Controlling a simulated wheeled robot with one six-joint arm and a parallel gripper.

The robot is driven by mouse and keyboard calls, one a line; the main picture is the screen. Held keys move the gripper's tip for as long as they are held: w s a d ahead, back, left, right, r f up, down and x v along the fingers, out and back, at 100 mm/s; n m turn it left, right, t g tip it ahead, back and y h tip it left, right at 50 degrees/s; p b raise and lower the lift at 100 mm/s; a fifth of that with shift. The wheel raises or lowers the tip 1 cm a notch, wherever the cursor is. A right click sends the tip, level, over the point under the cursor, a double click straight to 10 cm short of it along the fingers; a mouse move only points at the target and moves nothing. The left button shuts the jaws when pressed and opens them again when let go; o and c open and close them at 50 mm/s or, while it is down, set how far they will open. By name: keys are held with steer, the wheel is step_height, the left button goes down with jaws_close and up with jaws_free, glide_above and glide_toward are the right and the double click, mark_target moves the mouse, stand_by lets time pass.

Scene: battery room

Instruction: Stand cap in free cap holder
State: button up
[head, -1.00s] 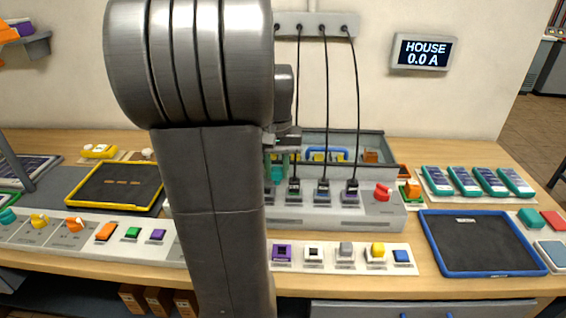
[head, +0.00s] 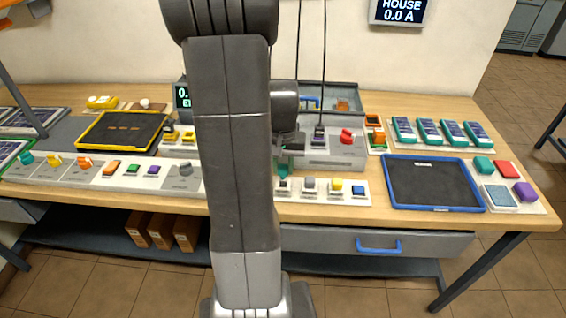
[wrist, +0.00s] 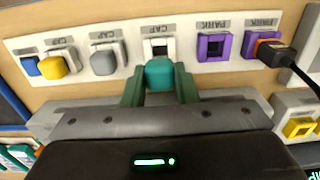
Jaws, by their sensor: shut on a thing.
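My gripper (wrist: 160,88) is shut on a teal cap (wrist: 160,74), held between its two green fingers. In the head view my gripper (head: 284,163) is partly hidden by my arm. The free white cap holder (wrist: 159,48), with a dark opening, lies just beyond the cap in the wrist view, under a CAP label. The cap's edge overlaps the holder's near edge there; I cannot tell whether they touch. In the head view the holder (head: 283,184) shows just below the gripper.
Beside the free holder stand a grey cap (wrist: 104,58), a yellow cap (wrist: 52,66) and a blue cap (wrist: 30,66). On the other side are a purple park holder (wrist: 213,46) and an orange plug with a black cable (wrist: 272,52).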

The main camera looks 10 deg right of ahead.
mark_target(283, 178)
steer(key=shift+f+b, duration=0.95)
steer(key=shift+f, duration=0.65)
steer(key=shift+f+b, duration=0.4)
steer(key=shift+f, duration=0.15)
steer(key=o, duration=0.7)
steer(key=shift+r, duration=0.1)
steer(key=shift+r+p, duration=4.4)
steer(key=shift+r, duration=1.1)
steer(key=shift+f, duration=0.2)
step_height(283, 178, down, 9)
steer(key=b, duration=0.7)
steer(key=shift+r, duration=0.15)
